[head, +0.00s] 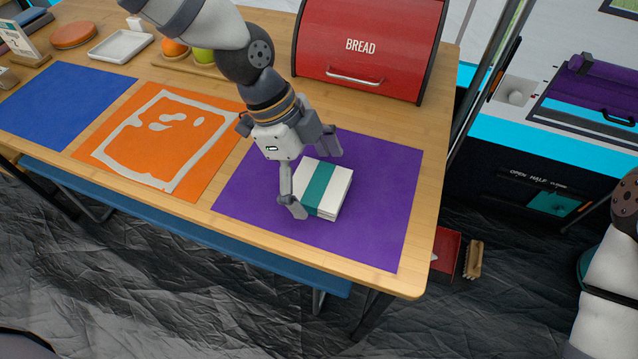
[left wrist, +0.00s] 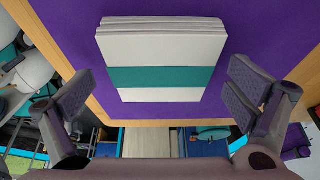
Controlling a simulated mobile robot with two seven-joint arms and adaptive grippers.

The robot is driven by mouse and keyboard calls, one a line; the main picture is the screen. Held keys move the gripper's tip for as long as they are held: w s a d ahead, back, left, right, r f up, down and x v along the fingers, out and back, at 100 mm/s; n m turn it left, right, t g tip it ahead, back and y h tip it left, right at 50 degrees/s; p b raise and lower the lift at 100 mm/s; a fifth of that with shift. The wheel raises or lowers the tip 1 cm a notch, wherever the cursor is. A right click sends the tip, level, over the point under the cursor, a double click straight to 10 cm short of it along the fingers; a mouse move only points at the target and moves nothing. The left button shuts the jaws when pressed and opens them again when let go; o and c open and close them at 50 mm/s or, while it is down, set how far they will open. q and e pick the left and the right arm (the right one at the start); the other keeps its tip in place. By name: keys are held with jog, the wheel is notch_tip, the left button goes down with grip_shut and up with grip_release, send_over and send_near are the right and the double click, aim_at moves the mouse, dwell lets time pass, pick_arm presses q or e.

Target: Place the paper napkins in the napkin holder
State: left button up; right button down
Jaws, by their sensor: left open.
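The paper napkins are a square white stack with a teal band (head: 336,190), lying on the purple mat (head: 385,182). In the left wrist view the stack (left wrist: 160,45) lies ahead of the fingers, with its layered edge at the top. My left gripper (head: 312,184) is open, with one finger at the near left side of the stack and the other at its far side. In the left wrist view the fingers (left wrist: 155,95) are spread wider than the stack, with purple mat showing on both sides. I cannot make out a napkin holder for certain. My right gripper is out of view.
A red bread box (head: 370,50) stands behind the mat. An orange mat (head: 160,138) and a blue mat (head: 65,105) lie to the left. A white tray (head: 120,47) and a wooden tray with fruit (head: 205,68) stand at the back. The table edge (head: 420,282) is close in front.

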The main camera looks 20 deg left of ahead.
pick_arm(q)
jog(key=shift+f, duration=0.25)
dwell(0.4)
jog(key=c, duration=1.3)
jog(key=shift+r, duration=0.15)
